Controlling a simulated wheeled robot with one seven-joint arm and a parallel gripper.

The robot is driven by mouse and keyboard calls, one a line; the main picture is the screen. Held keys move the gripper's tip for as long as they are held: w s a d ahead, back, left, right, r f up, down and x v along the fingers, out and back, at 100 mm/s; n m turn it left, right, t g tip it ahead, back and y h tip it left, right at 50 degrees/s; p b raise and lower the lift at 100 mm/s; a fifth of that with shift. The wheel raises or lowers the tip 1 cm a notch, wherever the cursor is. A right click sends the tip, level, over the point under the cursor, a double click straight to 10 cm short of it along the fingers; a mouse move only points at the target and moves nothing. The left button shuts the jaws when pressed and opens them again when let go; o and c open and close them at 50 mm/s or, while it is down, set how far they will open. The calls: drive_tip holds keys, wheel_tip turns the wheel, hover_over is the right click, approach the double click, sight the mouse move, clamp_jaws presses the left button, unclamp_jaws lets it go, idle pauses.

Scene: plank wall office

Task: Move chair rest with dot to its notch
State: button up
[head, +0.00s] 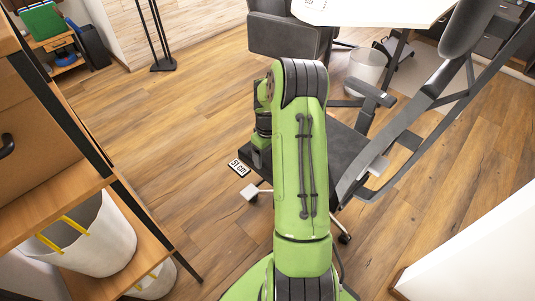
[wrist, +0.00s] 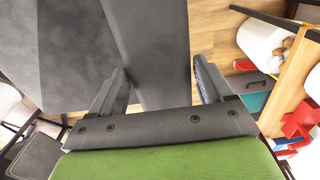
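The office chair has a dark seat (head: 350,155), partly hidden behind my green arm in the head view. In the wrist view a long dark grey panel, which looks like an armrest pad (wrist: 150,45), runs between the fingers of my gripper (wrist: 160,72). A wider dark surface, likely the seat (wrist: 65,50), lies to its left. My fingers are spread on either side of the pad; firm contact is not visible. My gripper is mostly hidden by my arm in the head view. I see no dot or notch.
Shelves (head: 150,235) with a white basket (head: 95,240) stand at left. A white desk (head: 385,12), another dark chair (head: 282,36) and a bin (head: 366,67) are behind. Floor at left centre is clear.

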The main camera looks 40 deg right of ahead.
drive_tip(key=c, duration=1.1)
wheel_tip(320, 180, up, 5)
drive_tip(key=p, duration=0.3)
drive_tip(key=shift+w, duration=0.1)
drive_tip(key=shift+w+d+f, duration=0.1)
drive_tip(key=o, duration=1.5)
drive_tip(key=shift+f, duration=0.1)
wheel_tip(320, 180, up, 16)
drive_tip(key=p, duration=0.4)
drive_tip(key=shift+f+p, duration=0.1)
drive_tip(key=shift+p, duration=0.3)
